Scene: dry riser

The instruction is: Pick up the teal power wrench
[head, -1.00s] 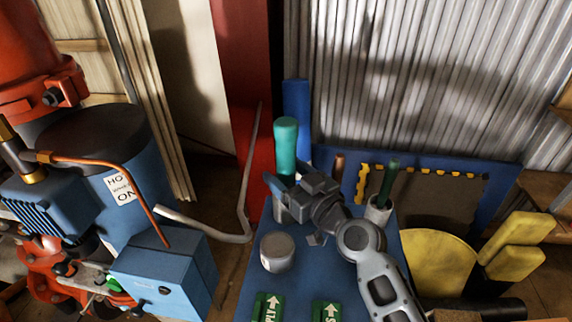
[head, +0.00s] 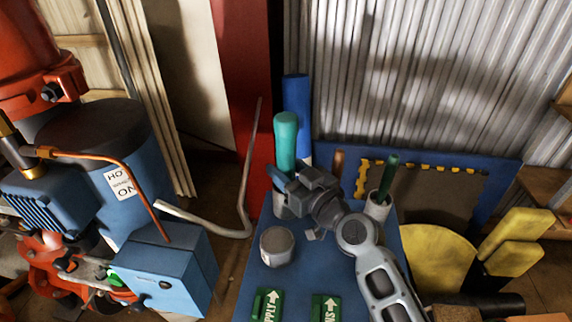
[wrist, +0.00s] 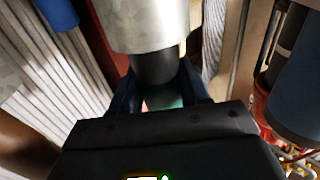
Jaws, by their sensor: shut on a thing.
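The teal power wrench (head: 285,135) stands upright at the far left end of the blue bench top in the head view, teal end up. My gripper (head: 279,183) is shut on it, low on its length, below the teal part. The wrist view shows my gripper (wrist: 158,88) with a dark finger on each side of the wrench's dark collar. The wrench's silver part (wrist: 150,25) fills the top of that view, and a bit of teal shows between the fingers.
A grey round can (head: 277,247) and green signs (head: 267,303) are on the blue bench top (head: 300,270). A blue cylinder (head: 297,110) stands close behind the wrench. A green-handled item (head: 388,175) stands in a light cup to the right. A bent grey pipe (head: 215,230) is at left.

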